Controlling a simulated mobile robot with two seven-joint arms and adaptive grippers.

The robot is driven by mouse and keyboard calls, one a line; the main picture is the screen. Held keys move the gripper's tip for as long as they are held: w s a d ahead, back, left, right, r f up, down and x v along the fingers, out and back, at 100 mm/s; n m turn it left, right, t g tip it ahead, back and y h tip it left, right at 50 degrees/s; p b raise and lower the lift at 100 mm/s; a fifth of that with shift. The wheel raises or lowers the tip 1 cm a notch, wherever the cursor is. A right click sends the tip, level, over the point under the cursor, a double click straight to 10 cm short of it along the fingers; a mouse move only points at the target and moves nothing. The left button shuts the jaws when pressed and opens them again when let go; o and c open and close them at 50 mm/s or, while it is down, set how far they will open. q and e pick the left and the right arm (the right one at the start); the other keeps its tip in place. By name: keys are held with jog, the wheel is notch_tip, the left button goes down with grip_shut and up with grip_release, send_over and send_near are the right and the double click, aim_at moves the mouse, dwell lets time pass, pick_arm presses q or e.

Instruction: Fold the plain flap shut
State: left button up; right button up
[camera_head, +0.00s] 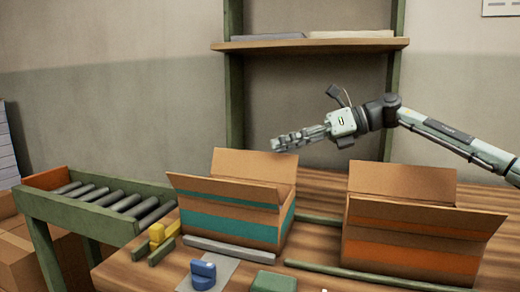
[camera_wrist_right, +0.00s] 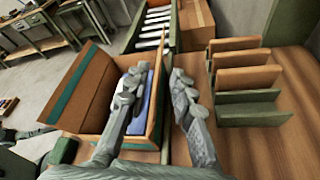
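The box with teal stripes (camera_head: 232,228) stands open on the wooden table. Its plain flap (camera_head: 258,167) stands up at the back, and its teal-striped flap (camera_head: 222,190) leans outward at the front. My right gripper (camera_head: 284,142) is just above the plain flap's top edge, near its right corner. In the right wrist view my right gripper (camera_wrist_right: 157,82) has its fingers spread, with the plain flap's edge (camera_wrist_right: 156,98) seen between them. Contact cannot be told. Something blue (camera_wrist_right: 144,92) shows inside the box there. My left gripper is not in view.
A second open box with orange stripes (camera_head: 410,240) stands to the right. A roller conveyor (camera_head: 108,197) is at the left. A blue stamp-like object (camera_head: 203,275), yellow blocks (camera_head: 160,236) and a green block (camera_head: 273,281) lie in front. A shelf (camera_head: 310,45) hangs behind.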

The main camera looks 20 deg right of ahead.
aim_at(254, 153)
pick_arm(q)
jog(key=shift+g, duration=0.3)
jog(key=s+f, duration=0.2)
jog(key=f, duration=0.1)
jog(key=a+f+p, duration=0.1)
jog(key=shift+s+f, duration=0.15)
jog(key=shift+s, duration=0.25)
pick_arm(e)
jog(key=x, duration=0.8)
jog(key=shift+d, duration=0.1)
jog(key=shift+c, duration=0.5)
grip_shut()
